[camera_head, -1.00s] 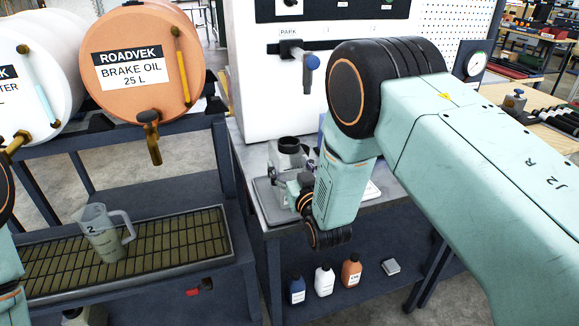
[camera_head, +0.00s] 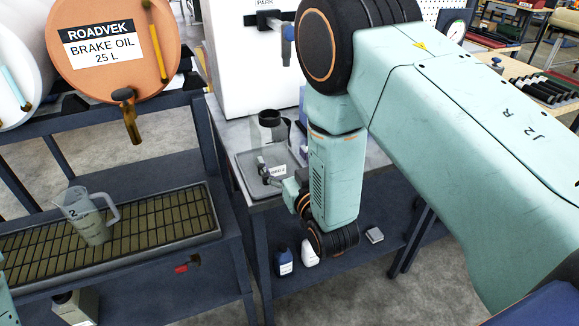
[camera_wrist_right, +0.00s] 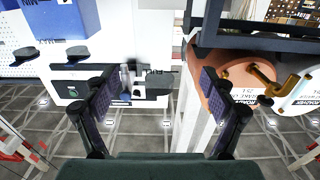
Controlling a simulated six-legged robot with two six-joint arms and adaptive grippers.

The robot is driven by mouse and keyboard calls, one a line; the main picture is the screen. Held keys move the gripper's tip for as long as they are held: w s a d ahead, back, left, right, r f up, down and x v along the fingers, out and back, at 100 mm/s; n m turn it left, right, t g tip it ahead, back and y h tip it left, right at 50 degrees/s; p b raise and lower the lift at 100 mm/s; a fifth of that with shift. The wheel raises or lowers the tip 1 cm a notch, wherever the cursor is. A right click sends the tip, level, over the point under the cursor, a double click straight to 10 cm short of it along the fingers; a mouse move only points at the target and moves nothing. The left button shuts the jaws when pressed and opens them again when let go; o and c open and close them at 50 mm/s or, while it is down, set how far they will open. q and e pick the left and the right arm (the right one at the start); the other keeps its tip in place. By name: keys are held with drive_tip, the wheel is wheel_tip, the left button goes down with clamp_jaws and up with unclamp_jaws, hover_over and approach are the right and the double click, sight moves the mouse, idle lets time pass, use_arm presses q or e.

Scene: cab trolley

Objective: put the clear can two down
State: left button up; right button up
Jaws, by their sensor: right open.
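A clear can with a black rim (camera_head: 270,130) stands upright at the back of a grey tray (camera_head: 246,168) on the middle bench. A small white label below it seems to end in "2". A clear jug marked 2 (camera_head: 92,218) with a handle stands on the grate at left. My right gripper (camera_head: 268,172) is in front of the clear can, partly hidden by my forearm, and looks apart from it. In the right wrist view its fingers (camera_wrist_right: 160,100) are spread wide, with nothing clearly held between them. My left gripper is out of view.
A white machine (camera_head: 240,75) with a lever stands behind the tray. A blue bottle (camera_head: 283,262) and a white bottle (camera_head: 309,252) stand on the shelf below.

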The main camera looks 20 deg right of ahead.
drive_tip(key=shift+s+d, duration=0.1)
drive_tip(key=shift+s, duration=1.6)
